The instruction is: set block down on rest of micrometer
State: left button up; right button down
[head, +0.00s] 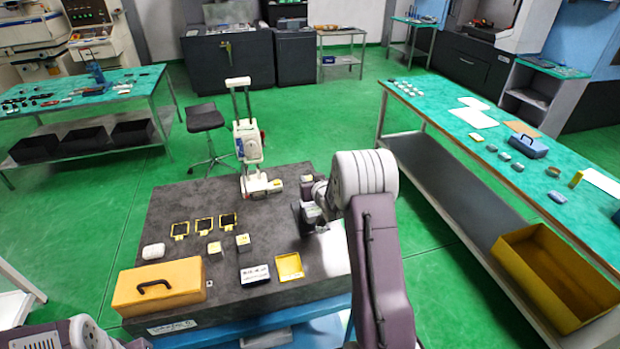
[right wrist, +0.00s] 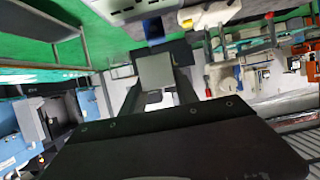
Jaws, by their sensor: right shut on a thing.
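A cream upright instrument (head: 249,143) with two posts and a white foot (head: 260,186) stands at the back of the dark stone plate; I take it to be the micrometer. Its rest cannot be made out clearly. My right gripper (head: 311,216) is over the right part of the plate, to the right of and nearer than the instrument. In the right wrist view the gripper (right wrist: 154,88) is shut on a grey block (right wrist: 156,70), which sits between the dark fingers. In the head view the block is mostly hidden by the gripper. My left gripper is out of view.
The stone plate (head: 170,215) carries a yellow case (head: 160,290), a white rounded item (head: 153,251), yellow-framed pieces (head: 203,225), small blocks (head: 243,242), a dark-and-white box (head: 255,275) and a yellow tray (head: 289,267). A green-topped bench (head: 450,125) stands at right.

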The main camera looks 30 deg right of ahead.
jog(key=f+b, duration=0.1)
jog(key=a+f+b, duration=0.1)
jog(key=f, duration=0.1)
jog(key=shift+w, duration=0.2)
jog(key=shift+s+d+f+b, duration=0.1)
jog(key=shift+d+f+b, duration=0.05)
jog(key=shift+f+b, duration=0.45)
jog(key=shift+d+f+b, duration=0.15)
jog(key=shift+f+b, duration=0.4)
jog(key=shift+f, duration=0.25)
jog(key=shift+a, duration=0.1)
jog(key=shift+f+b, duration=0.25)
jog(key=shift+b, duration=0.25)
jog(key=c, duration=0.8)
grip_release()
jog(key=shift+c, duration=0.2)
